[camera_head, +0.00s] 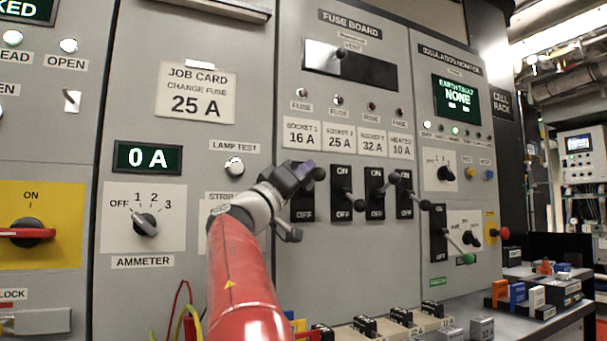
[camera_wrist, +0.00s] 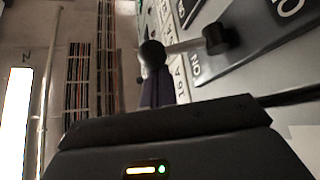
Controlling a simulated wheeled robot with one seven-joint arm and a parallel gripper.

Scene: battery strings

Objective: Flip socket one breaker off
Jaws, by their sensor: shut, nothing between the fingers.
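The socket one breaker (camera_head: 303,206) is the leftmost black switch in the row under the fuse board, below the "SOCKET 1 16 A" label (camera_head: 301,134). Its ball-ended lever (camera_head: 319,173) sticks out at upper height, toward the ON end. My gripper (camera_head: 302,170) is shut and empty, with purple fingers in front of this breaker's upper part, partly hiding it. In the wrist view the fingers (camera_wrist: 158,92) are right by the lever's dark knob (camera_wrist: 152,53); I cannot tell whether they touch.
The socket two breaker (camera_head: 341,182) is close to the right, with its lever low. The socket three (camera_head: 375,207) lever is high and the heater (camera_head: 405,184) lever low. Fuse carriers (camera_head: 400,318) line the shelf below. A green-tipped handle (camera_head: 468,258) protrudes at right.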

